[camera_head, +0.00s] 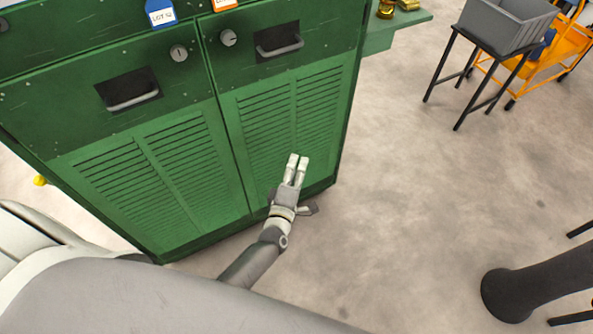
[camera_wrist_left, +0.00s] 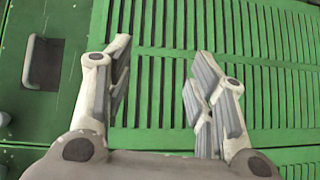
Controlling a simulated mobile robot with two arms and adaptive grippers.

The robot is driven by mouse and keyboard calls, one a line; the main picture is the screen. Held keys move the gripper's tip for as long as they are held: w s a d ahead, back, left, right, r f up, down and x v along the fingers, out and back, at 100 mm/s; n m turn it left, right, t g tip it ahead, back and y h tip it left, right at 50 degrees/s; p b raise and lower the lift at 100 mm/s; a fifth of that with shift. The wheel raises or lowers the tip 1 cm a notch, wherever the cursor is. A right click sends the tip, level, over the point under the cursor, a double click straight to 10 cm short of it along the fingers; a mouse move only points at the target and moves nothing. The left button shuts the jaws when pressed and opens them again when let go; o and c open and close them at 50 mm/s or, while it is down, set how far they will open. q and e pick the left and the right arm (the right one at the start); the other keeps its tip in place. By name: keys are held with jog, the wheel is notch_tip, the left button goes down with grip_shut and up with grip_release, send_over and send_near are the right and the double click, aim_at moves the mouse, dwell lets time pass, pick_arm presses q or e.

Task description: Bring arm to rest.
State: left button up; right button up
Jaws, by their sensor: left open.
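My left gripper (camera_head: 297,169) is in front of the lower right door of a green metal cabinet (camera_head: 290,115) in the head view. Its fingers point up in the picture, towards the louvred slats. In the left wrist view my left gripper (camera_wrist_left: 158,85) is open, with a clear gap between its fingers and nothing held. Green slats (camera_wrist_left: 158,60) fill the background there, and a recessed handle (camera_wrist_left: 45,62) shows at the left. I cannot tell the exact distance from the fingers to the door. My right gripper is not in view.
Cabinet handles (camera_head: 132,101) and (camera_head: 281,46) stick out a little; both doors look shut. A grey bin (camera_head: 507,25) stands on a black stand at the upper right, beside an orange cart (camera_head: 570,52). A dark column (camera_head: 540,283) lies at the lower right. The floor (camera_head: 400,190) between is clear.

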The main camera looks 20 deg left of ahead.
pick_arm(q)
jog(key=shift+s+f, duration=0.1)
jog(key=shift+f, duration=0.1)
dwell(0.4)
jog(key=s+d+f+m+g+h, duration=0.15)
jog(key=s+f+m+g, duration=0.35)
jog(key=s+f, duration=0.6)
jog(key=s+f+m+g+h, duration=0.25)
jog(key=s+f+m, duration=0.5)
jog(key=f, duration=0.55)
jog(key=s+a+f+m+g, duration=0.2)
jog(key=s+f+g, duration=0.1)
jog(key=s, duration=0.6)
jog(key=s+a+f+m+g+y, duration=0.1)
jog(key=s+a+f+m+g, duration=0.1)
jog(key=s, duration=0.7)
jog(key=s+a+f+m+g+y, duration=0.1)
jog(key=s+f+m+g, duration=0.3)
jog(key=s, duration=0.5)
jog(key=shift+a+f, duration=0.45)
jog(key=shift+f, duration=0.45)
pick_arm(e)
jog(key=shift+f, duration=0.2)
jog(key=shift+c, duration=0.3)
